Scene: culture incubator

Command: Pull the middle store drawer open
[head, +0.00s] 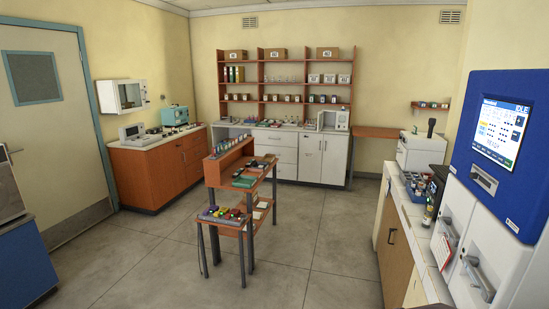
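A white cabinet (275,154) with a stack of drawers stands under the back counter, below the wooden shelves. Its drawer fronts look flush and closed, the middle one included. I cannot tell from the picture whether this is the store that the task names. At the right edge, a blue and white machine (500,150) with a screen has white fronts with grey bar handles (478,277); these fronts look closed too. Neither of my grippers shows in the head view.
A wooden stepped bench (240,175) with bottles and coloured items stands mid-floor. A wooden cabinet (150,172) stands at left, a white-topped counter (400,205) at right. Grey floor (315,235) lies clear between the bench and the right counter.

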